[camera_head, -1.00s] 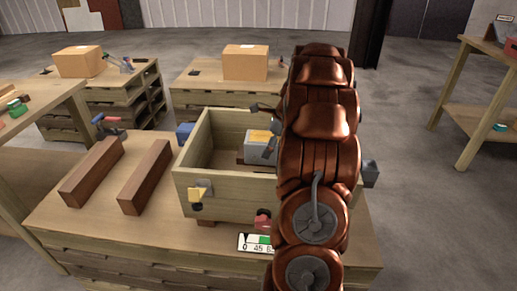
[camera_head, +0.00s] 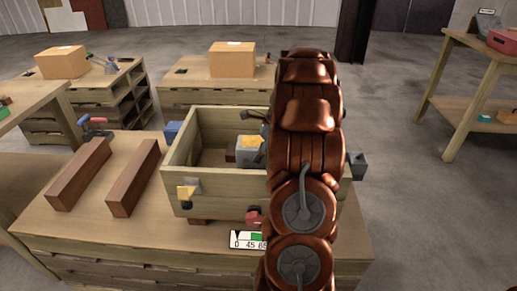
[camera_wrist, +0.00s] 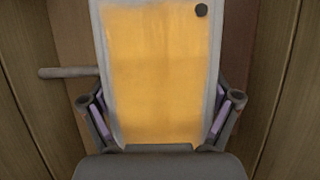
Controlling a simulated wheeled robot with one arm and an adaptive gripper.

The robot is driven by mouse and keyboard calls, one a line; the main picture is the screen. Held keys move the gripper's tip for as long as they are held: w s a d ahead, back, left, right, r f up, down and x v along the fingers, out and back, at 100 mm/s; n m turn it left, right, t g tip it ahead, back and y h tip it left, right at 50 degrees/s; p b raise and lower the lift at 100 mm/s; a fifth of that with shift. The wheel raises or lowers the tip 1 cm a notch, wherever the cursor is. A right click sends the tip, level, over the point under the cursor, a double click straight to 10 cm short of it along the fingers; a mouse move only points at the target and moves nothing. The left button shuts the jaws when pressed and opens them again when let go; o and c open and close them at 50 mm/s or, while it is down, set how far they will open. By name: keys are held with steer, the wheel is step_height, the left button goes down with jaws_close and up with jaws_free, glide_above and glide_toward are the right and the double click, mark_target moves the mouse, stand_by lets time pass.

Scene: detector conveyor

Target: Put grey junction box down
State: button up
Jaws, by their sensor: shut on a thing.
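The grey junction box (camera_head: 248,152) has an orange-yellow top panel. It is inside the wooden crate (camera_head: 228,208), towards the right side, partly hidden by my arm. In the wrist view the box (camera_wrist: 158,70) fills the middle, with its yellow face and a dark round spot at the top right corner. My gripper (camera_wrist: 160,115) is shut on the box, one finger on each side. Wooden crate walls show left and right of it. I cannot tell whether the box touches the crate floor.
The crate stands on a wooden workbench (camera_head: 110,225). Two brown beams (camera_head: 135,178) lie left of it. A counter display (camera_head: 248,239) and a red part (camera_head: 253,217) are at the crate's front. A blue box (camera_head: 173,131) sits behind left. Cardboard boxes (camera_head: 232,60) stand on benches further back.

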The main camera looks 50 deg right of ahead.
steer(key=shift+f, duration=0.35)
steer(key=o, duration=1.6)
steer(key=shift+c, duration=0.2)
